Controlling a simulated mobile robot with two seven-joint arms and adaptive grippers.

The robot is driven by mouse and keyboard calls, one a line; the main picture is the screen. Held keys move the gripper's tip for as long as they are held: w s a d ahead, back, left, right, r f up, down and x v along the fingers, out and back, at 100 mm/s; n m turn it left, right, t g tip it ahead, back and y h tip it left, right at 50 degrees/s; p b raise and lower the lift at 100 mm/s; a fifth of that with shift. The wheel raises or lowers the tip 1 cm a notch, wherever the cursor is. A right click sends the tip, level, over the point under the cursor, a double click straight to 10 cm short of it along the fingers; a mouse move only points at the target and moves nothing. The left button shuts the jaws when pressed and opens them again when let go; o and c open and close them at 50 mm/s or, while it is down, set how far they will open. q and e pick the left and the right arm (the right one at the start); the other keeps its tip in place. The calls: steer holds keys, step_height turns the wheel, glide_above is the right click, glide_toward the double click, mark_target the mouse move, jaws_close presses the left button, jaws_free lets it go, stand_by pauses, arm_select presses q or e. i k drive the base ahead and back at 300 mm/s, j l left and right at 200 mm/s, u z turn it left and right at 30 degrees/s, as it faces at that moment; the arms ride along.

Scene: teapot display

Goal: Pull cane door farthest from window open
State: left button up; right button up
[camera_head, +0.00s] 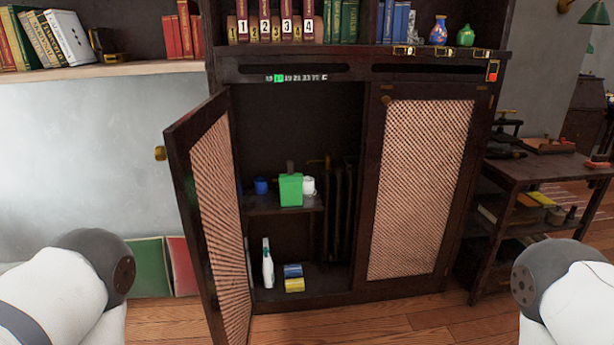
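The left cane door (216,215) of the dark wooden cabinet stands open. It swings out toward me on the left and has a brass knob (160,153) at its outer edge. My arms show at the lower left and lower right, but neither gripper is in the picture.
Inside the open side, a shelf holds a green container (291,189), a blue cup (261,186) and a white cup (308,185). A white bottle (267,264) stands below. A side table (555,170) stands at the right. The wooden floor (400,325) before the cabinet is clear.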

mark_target(423, 139)
steer(key=j+z, duration=0.15)
steer(key=j, duration=1.65)
steer(key=l+z, duration=0.2)
steer(key=z, duration=0.25)
steer(key=i+l+z, duration=0.1)
steer(key=z, duration=0.35)
steer(key=i, duration=0.05)
